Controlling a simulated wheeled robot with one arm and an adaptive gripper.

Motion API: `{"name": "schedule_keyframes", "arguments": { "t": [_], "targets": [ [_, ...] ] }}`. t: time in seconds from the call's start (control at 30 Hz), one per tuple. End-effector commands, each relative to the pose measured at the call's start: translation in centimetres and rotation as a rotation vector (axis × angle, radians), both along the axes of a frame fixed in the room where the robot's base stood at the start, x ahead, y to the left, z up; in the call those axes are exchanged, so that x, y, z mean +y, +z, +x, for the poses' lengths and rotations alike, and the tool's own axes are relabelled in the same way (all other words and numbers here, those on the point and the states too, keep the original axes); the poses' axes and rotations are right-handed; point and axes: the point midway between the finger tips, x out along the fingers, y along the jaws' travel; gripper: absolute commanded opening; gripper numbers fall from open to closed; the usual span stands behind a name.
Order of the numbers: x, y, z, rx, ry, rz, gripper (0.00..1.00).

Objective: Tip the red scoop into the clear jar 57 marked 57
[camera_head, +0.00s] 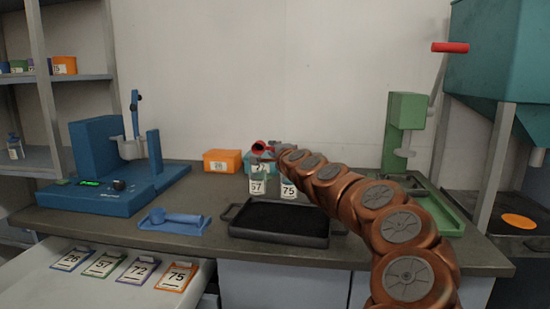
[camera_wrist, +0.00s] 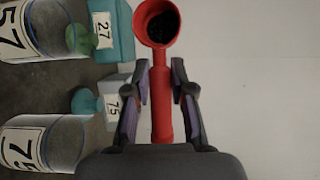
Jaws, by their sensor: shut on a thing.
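The red scoop (camera_wrist: 160,98) is in my gripper (camera_wrist: 160,90), which is shut on its handle. The scoop's round cup holds dark material, seen in the wrist view. In the head view the red scoop (camera_head: 259,148) shows above the clear jar 57 (camera_head: 257,184), with my gripper (camera_head: 275,148) small and partly hidden at the arm's end. Jar 57 (camera_wrist: 40,28) lies at the upper left of the wrist view, to the side of the scoop. I cannot tell the height between cup and jar.
Clear jar 75 (camera_head: 288,188) stands right of jar 57. A teal box marked 27 (camera_wrist: 112,28) and an orange box (camera_head: 221,160) stand behind. A black tray (camera_head: 282,236) is in front. A blue scoop on a blue tray (camera_head: 173,221) lies left. A green press (camera_head: 404,130) stands right.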

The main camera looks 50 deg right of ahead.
Motion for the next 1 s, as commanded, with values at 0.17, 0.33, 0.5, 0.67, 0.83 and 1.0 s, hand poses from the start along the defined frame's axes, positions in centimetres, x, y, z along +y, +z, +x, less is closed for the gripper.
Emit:
{"name": "schedule_keyframes", "arguments": {
  "t": [0.17,0.33,0.5,0.67,0.83,1.0],
  "targets": [
    [0.07,-0.38,-0.04,-0.016,0.001,-0.027,0.0],
    [0.08,-0.26,-0.11,-0.029,0.0,-0.045,0.0],
    [0.03,-0.11,-0.21,-0.037,-0.003,-0.054,0.0],
    [0.05,-0.01,-0.21,-0.039,-0.003,-0.059,0.0],
    [0.06,0.02,-0.2,-0.039,-0.002,-0.059,0.0],
    [0.09,-0.08,-0.18,-0.039,-0.002,-0.06,0.0]
  ]
}}
